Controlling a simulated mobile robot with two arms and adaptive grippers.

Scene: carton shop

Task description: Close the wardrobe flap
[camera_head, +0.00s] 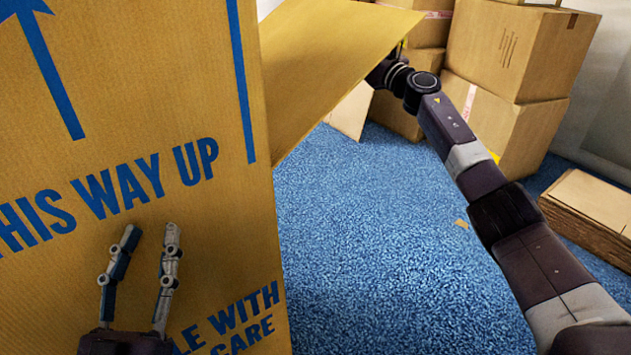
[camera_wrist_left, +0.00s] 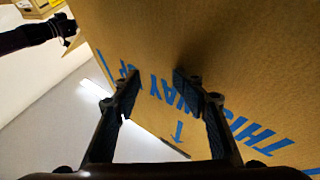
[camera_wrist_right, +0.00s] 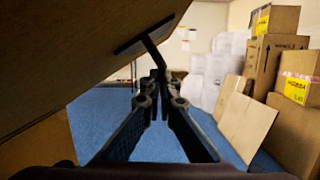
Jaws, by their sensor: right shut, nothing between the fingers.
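The wardrobe carton (camera_head: 110,120) is a tall brown box with blue print, at the left of the head view. Its flap (camera_head: 320,60) sticks out to the right from the carton's edge, standing open. My left gripper (camera_head: 151,235) is open and empty in front of the printed face; the left wrist view also shows its spread fingers (camera_wrist_left: 157,80) close to that face. My right arm reaches behind the flap, which hides its gripper in the head view. In the right wrist view the right gripper (camera_wrist_right: 160,85) is shut and empty, beside the flap's underside (camera_wrist_right: 75,60).
Stacked cartons (camera_head: 510,50) stand at the back right, and flat cardboard (camera_head: 590,210) lies at the right edge. Cardboard sheets (camera_wrist_right: 245,125) lean by the boxes in the right wrist view. The blue carpet (camera_head: 380,240) between is mostly clear.

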